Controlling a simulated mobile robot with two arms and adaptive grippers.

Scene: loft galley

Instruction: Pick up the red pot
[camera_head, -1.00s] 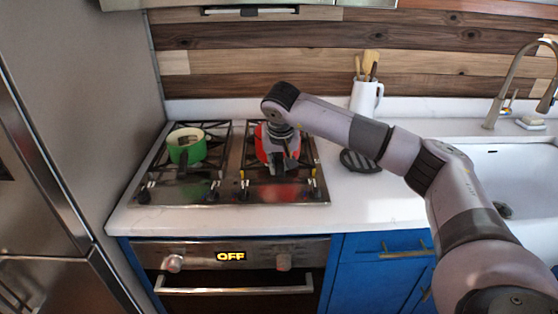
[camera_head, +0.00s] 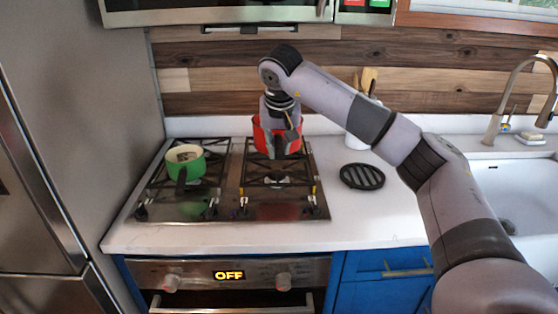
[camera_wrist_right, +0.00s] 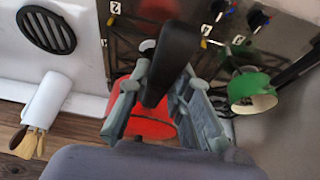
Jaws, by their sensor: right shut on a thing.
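The red pot (camera_head: 262,136) is held up above the right side of the stove in the head view, partly hidden by my right gripper (camera_head: 284,138). In the wrist view the red pot (camera_wrist_right: 152,120) shows below and between the fingers of my right gripper (camera_wrist_right: 165,97), with its dark handle (camera_wrist_right: 172,55) between them. My right gripper is shut on the red pot. My left gripper is in neither view.
A green pot (camera_head: 186,160) stands on the left side of the gas stove (camera_head: 230,210). A black slotted trivet (camera_head: 362,176) lies on the white counter (camera_head: 370,215). A white utensil jug (camera_wrist_right: 47,98) is by the wall. The sink (camera_head: 510,195) is at the right.

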